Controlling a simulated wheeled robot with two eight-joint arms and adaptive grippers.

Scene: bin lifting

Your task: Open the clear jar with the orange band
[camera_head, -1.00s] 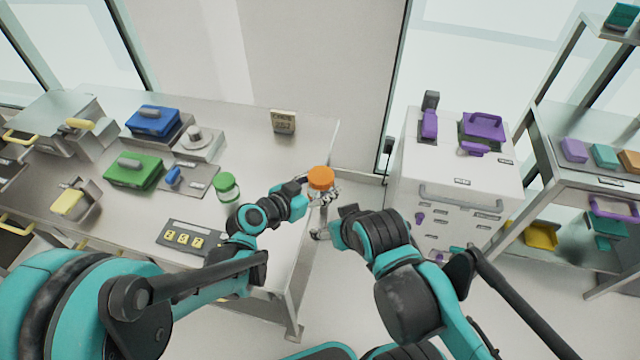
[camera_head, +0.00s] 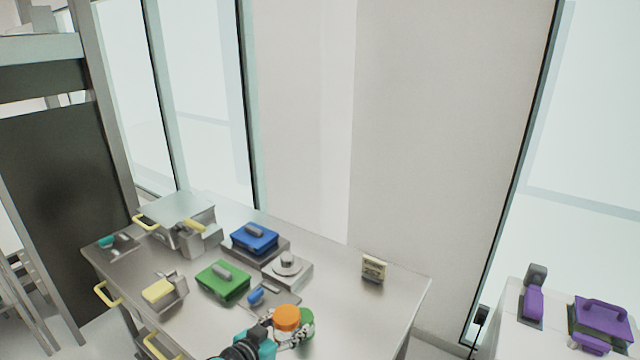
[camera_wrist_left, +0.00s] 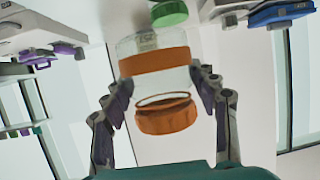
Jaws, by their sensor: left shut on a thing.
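The clear jar with the orange band (camera_wrist_left: 153,62) is between the two fingers of my left gripper (camera_wrist_left: 164,86) in the left wrist view. The gripper is shut on it, one finger on each side. An orange lid (camera_wrist_left: 167,116) is at the jar's end nearest the wrist; I cannot tell if it is seated or loose. In the head view the orange lid (camera_head: 286,317) shows above the left gripper (camera_head: 284,340), at the bottom of the picture; the jar's body is mostly hidden there. My right gripper is out of view.
Green (camera_head: 222,281) and blue (camera_head: 254,239) boxes, a scale-like device (camera_head: 287,268) and a small display block (camera_head: 374,267) stand on the metal table (camera_head: 400,310). The table's right front is bare.

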